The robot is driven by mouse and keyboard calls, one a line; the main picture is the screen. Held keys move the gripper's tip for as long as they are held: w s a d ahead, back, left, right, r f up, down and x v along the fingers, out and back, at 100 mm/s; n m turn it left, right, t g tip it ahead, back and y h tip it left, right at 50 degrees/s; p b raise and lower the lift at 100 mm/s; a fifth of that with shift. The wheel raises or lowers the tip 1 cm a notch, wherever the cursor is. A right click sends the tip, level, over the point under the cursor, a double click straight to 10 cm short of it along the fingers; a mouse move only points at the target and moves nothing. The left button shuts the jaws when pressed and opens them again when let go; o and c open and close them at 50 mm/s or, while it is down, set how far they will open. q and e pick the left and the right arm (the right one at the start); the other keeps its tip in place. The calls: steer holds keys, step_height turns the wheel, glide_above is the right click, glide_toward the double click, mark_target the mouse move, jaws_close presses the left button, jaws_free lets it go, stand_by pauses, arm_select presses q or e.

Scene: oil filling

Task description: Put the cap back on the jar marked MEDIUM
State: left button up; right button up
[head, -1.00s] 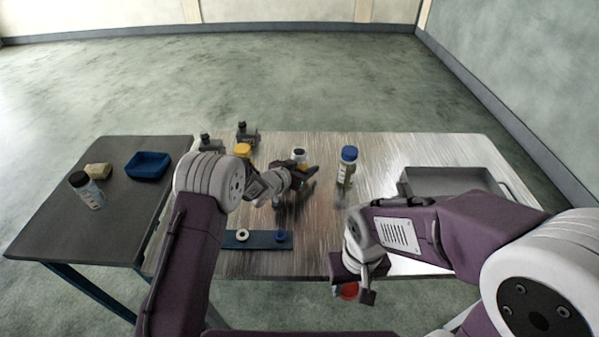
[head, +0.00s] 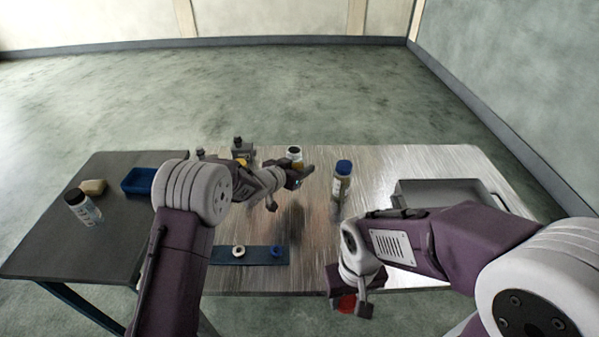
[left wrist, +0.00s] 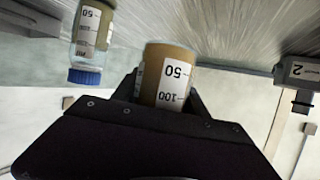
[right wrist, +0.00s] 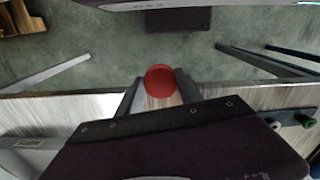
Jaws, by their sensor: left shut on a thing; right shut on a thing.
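My left gripper (head: 298,180) is shut on a jar (head: 294,152) with amber contents and an uncapped dark top, held above the steel table. The left wrist view shows this jar (left wrist: 168,72) between the fingers, with 50 and 100 scale marks upside down; no word MEDIUM is readable. My right gripper (head: 350,302) is shut on a red cap (head: 347,304) at the table's front edge. The cap (right wrist: 160,80) shows round between the fingertips in the right wrist view. The jar and the cap are well apart.
A blue-capped jar (head: 342,182) stands right of the held jar. A metal tray (head: 448,190) stands at right. The dark side table (head: 125,235) holds a bottle, a sponge and a blue bin.

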arm_select(q)
steer(key=shift+r+p, duration=0.4)
steer(key=shift+r, duration=1.5)
arm_select(e)
steer(key=shift+r, duration=0.5)
arm_select(q)
steer(key=o, duration=1)
steer(key=shift+c, duration=0.2)
jaws_close()
